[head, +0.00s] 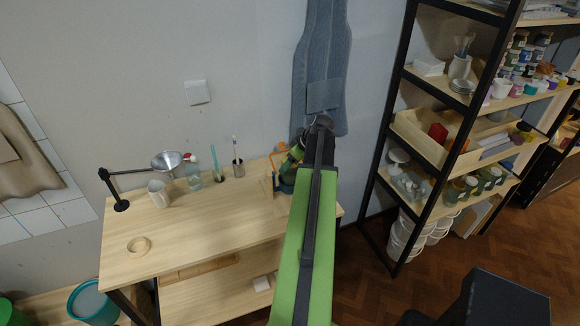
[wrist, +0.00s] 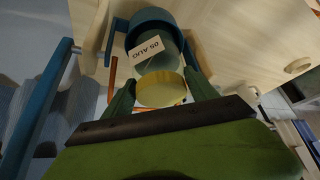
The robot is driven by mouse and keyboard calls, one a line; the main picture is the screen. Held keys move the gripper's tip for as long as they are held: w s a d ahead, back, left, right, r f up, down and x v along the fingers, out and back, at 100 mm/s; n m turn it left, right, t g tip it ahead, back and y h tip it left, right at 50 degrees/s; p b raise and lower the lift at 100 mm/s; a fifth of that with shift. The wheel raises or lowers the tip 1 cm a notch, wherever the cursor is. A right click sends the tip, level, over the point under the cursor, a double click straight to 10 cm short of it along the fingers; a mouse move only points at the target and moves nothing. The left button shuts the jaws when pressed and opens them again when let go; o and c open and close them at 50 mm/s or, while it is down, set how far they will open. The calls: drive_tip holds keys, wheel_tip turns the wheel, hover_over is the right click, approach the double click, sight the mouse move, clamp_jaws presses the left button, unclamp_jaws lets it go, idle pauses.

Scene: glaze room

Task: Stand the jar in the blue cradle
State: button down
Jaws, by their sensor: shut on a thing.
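The jar (wrist: 168,58) shows in the wrist view with a yellow lid and a pale label reading 05 AUG. My gripper (wrist: 160,84) is shut on it near the lid, one green finger on each side. The blue cradle (wrist: 150,17), a round ring, is directly beyond the jar's far end. The jar overlaps the ring in the picture; I cannot tell how far it is inside or whether it touches. In the head view the cradle (head: 286,187) is at the right end of the wooden table, and my arm hides most of the jar and gripper.
A wooden ring (head: 139,246) lies front left. A black-framed shelf (head: 420,120) stands to the right.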

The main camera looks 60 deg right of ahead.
drive_tip(key=shift+f, duration=0.2)
drive_tip(key=shift+c, duration=1.3)
unclamp_jaws()
drive_tip(key=shift+r, duration=0.15)
drive_tip(key=shift+r, duration=0.2)
drive_tip(key=p+v, duration=1)
drive_tip(key=v, duration=0.1)
drive_tip(key=shift+s+r, duration=0.3)
drive_tip(key=shift+w, duration=0.1)
